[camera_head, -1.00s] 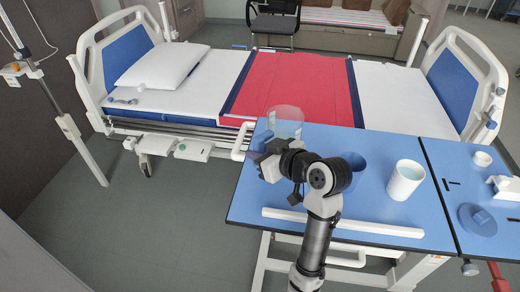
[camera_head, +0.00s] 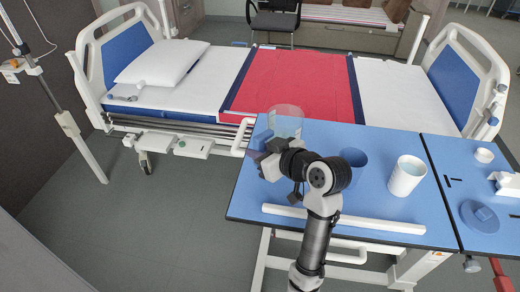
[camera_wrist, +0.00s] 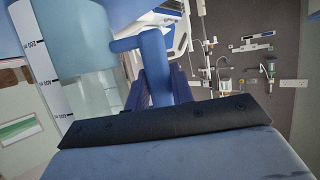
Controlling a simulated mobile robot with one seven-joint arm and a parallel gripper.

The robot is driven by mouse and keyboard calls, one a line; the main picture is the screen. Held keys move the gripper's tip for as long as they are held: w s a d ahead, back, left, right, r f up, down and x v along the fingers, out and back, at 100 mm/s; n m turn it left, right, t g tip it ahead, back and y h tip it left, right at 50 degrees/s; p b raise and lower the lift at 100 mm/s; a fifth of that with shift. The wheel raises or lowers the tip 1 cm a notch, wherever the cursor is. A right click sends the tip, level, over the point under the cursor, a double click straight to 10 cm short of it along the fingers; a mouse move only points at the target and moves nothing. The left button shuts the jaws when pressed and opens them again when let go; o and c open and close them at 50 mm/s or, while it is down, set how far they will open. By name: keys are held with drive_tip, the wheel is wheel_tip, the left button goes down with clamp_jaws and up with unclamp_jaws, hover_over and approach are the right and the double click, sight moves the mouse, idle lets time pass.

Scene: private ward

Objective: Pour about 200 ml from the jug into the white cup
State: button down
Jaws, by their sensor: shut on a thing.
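The clear jug (camera_head: 286,118) stands out past my gripper at the table's left back part. In the wrist view the jug (camera_wrist: 95,95) fills the left side, with a printed scale and a blue handle (camera_wrist: 155,65). My gripper (camera_head: 262,160) is shut on the handle; its fingers (camera_wrist: 180,85) show on both sides of it. I cannot tell whether the jug touches the table, nor its liquid level. The white cup (camera_head: 406,178) stands upright on the blue table (camera_head: 250,205), right of my arm and apart from the jug.
A dark blue cup (camera_head: 353,158) stands between my arm and the white cup. On the right table section are a blue lid-like disc (camera_head: 480,216), a small white cup (camera_head: 484,156) and a white item (camera_head: 507,186). A white bar (camera_head: 340,219) runs along the front. The bed (camera_head: 195,80) lies behind.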

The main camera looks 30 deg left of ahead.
drive_tip(key=shift+r, duration=0.1)
drive_tip(key=c, duration=1.1)
unclamp_jaws()
drive_tip(key=p+v, duration=0.3)
drive_tip(key=v, duration=0.6)
